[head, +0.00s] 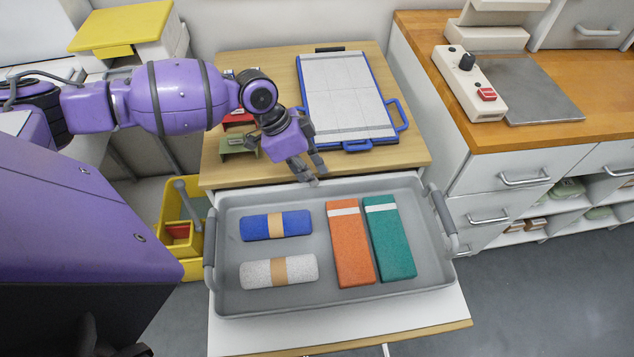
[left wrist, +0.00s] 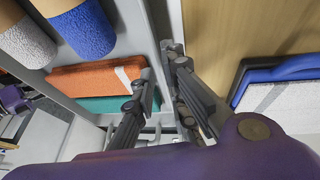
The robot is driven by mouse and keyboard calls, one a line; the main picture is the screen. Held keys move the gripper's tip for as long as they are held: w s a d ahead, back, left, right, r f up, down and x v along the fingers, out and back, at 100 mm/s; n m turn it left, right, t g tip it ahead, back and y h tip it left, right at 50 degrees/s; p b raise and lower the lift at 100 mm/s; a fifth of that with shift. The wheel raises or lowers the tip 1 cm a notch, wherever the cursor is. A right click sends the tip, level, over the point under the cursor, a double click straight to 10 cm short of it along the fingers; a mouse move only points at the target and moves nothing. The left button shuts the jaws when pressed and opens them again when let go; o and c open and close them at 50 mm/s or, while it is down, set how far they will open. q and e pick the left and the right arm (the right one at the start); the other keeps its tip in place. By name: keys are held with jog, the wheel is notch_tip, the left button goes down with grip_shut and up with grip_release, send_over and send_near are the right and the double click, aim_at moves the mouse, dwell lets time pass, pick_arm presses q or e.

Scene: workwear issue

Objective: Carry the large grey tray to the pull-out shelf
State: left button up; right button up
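The large grey tray (head: 335,305) lies flat on the white pull-out shelf (head: 300,335), with upright handles at its left and right ends. It holds a blue roll (head: 258,228), a speckled grey roll (head: 258,274), an orange folded piece (head: 350,250) and a green one (head: 388,240). My left gripper (head: 317,181) is at the tray's far rim, away from both handles. Its fingers stand apart in the left wrist view (left wrist: 161,62); I cannot tell whether they touch the rim.
Behind the tray, the wooden desk (head: 415,160) bears a blue-framed board (head: 345,95) and small red and green items. A yellow bin (head: 172,250) stands at left. A wooden-topped cabinet (head: 550,135) stands at right. Grey floor (head: 560,290) is clear at lower right.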

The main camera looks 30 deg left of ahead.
pick_arm(q)
jog(key=v, duration=0.7)
jog(key=shift+s+f, duration=0.1)
